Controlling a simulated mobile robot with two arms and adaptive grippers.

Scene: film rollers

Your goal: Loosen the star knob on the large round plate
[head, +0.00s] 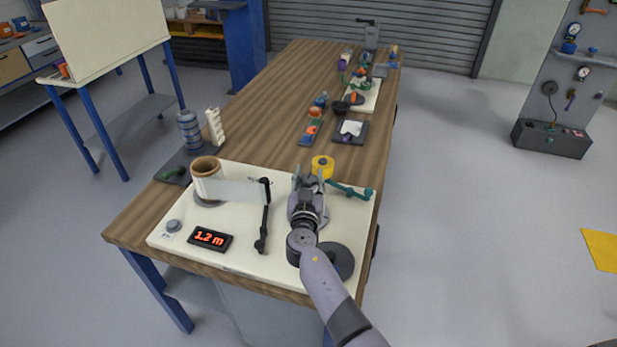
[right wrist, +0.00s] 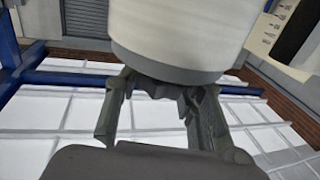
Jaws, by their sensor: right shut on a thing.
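My right gripper (head: 309,174) reaches over the cream board from its front right, its fingers toward the far side. In the right wrist view the right gripper (right wrist: 158,100) is closed around a dark lobed part that looks like the star knob (right wrist: 165,90). A wide pale cylinder (right wrist: 185,35) is right against the knob and fills the top of that view. In the head view a grey round plate (head: 324,217) is mostly hidden under my gripper. A larger dark round plate (head: 343,262) lies at the board's front right, partly behind my arm. My left gripper is not visible.
A yellow ring (head: 322,165) and teal lever (head: 350,190) are close by. More parts sit farther along the table.

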